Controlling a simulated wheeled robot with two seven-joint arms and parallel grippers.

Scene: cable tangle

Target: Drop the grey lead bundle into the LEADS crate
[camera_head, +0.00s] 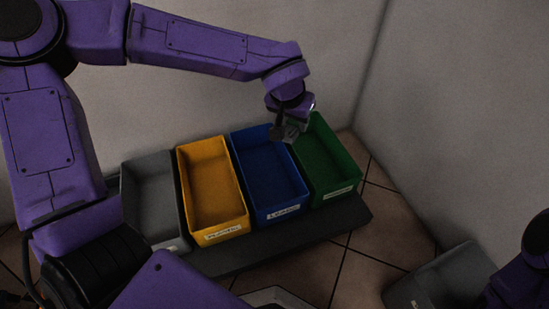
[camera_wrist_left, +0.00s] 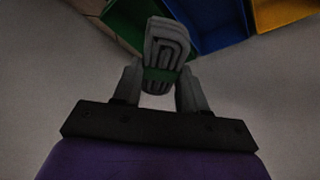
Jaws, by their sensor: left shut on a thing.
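The grey lead bundle (camera_wrist_left: 167,45), folded in loops with a green band, is held between the two fingers of my left gripper (camera_wrist_left: 160,88) in the left wrist view. In the head view my left gripper (camera_head: 284,130) is above the far edges of the blue and green crates, near where they meet. The bundle (camera_head: 291,132) shows there only as a small dark grey shape. The blue crate (camera_head: 276,211) has a front label that seems to read LEADS, and its visible inside looks empty. My right gripper is not in view.
A green crate (camera_head: 340,198) stands right of the blue one, a yellow crate (camera_head: 222,236) and a grey crate (camera_head: 130,195) to its left. All stand on a dark shelf (camera_head: 270,245). Walls rise behind and right. Another grey bin (camera_head: 455,272) is at lower right.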

